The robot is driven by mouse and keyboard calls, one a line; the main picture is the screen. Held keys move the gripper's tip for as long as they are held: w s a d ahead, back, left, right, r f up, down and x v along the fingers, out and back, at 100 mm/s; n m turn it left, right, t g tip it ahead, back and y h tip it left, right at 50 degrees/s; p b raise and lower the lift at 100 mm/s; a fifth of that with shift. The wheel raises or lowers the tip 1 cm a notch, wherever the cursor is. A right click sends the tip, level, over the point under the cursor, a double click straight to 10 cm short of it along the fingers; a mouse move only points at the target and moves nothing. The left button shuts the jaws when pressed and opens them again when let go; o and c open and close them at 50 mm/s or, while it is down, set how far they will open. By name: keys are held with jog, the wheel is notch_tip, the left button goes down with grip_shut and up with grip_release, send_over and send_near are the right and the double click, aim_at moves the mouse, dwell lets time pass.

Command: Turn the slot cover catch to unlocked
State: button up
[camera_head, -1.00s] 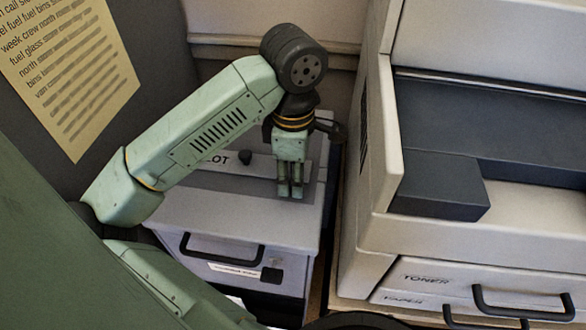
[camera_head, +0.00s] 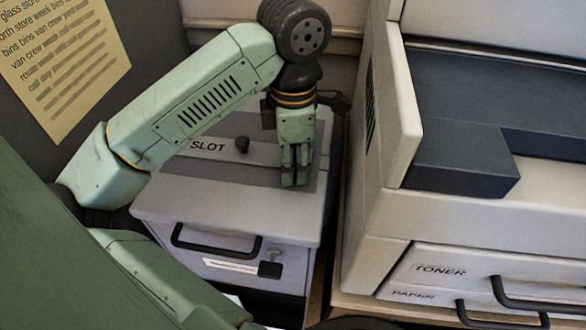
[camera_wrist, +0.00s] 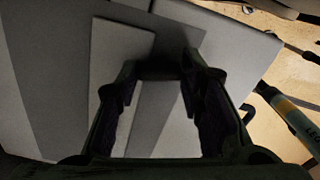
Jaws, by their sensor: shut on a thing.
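The light slot cover marked SLOT (camera_head: 212,148) lies on top of a grey box (camera_head: 165,200), with a small black knob (camera_head: 242,145) on it. My gripper (camera_head: 296,180) points down at the right end of this cover, over the darker grey top plate. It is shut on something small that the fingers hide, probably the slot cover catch. In the wrist view my gripper (camera_wrist: 160,85) shows its two fingers with a dark piece between their tips. The catch's shape and angle cannot be made out.
The box front has a black handle (camera_head: 216,247), a white label and a small key-like part (camera_head: 273,253). A large printer (camera_head: 380,220) with toner and paper drawers stands close on the right. A dark panel with a yellow notice (camera_head: 65,60) is at the left.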

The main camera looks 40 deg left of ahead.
jog(key=n+b, duration=0.3)
jog(key=shift+f+n+b, duration=0.25)
jog(key=shift+n+b, duration=0.1)
jog(key=shift+n, duration=0.05)
jog(key=n+b, duration=0.2)
jog(key=n, duration=0.1)
jog(key=shift+n+b, duration=0.3)
jog(key=shift+b, duration=0.05)
jog(key=n+b, duration=0.1)
jog(key=n, duration=0.2)
jog(key=shift+r+n+b, duration=0.15)
jog(key=shift+n+b, duration=0.15)
jog(key=shift+b, duration=0.1)
jog(key=shift+r+n+b, duration=0.1)
jog(key=shift+n+b, duration=0.55)
jog(key=shift+n, duration=1.15)
jog(key=o, duration=1.2)
jog(key=shift+c, duration=0.2)
